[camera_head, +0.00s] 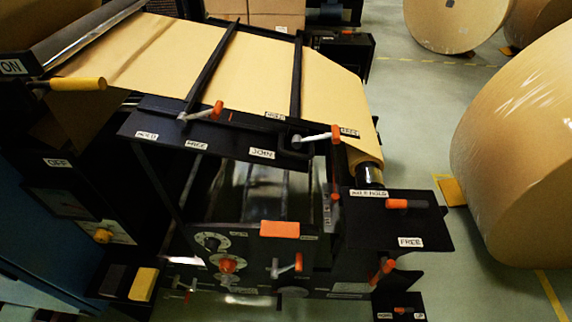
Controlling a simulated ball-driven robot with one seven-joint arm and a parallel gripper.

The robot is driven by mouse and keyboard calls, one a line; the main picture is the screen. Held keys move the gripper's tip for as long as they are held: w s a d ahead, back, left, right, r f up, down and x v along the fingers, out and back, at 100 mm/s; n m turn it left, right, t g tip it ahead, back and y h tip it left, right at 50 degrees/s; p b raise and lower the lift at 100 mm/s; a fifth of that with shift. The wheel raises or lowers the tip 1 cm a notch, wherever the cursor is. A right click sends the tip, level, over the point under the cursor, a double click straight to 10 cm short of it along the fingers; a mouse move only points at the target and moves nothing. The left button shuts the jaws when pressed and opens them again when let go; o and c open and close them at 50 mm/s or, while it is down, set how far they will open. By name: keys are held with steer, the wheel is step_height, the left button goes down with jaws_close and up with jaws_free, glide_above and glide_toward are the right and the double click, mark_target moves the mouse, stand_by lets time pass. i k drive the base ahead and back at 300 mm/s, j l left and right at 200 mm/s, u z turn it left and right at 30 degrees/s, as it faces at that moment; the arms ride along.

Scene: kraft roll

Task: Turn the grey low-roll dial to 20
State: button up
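A control panel (250,252) sits low on the front of the black machine, near the bottom middle of the head view. On its left side is a small dial with a grey-looking knob (212,243) and a pale scale around it. Just below and to the right is a second dial with an orange-red knob (228,265). The labels and scale numbers are too small to read, so I cannot tell the settings or which dial is marked low-roll. My gripper is not in view.
An orange block (280,229) and an orange-tipped lever (287,268) are close to the dials. More orange-handled levers (203,112) stick out above. A yellow handle (75,84) is at the left. A large kraft roll (520,145) stands at the right, with open floor before it.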

mark_target(226, 281)
steer(key=u, duration=0.95)
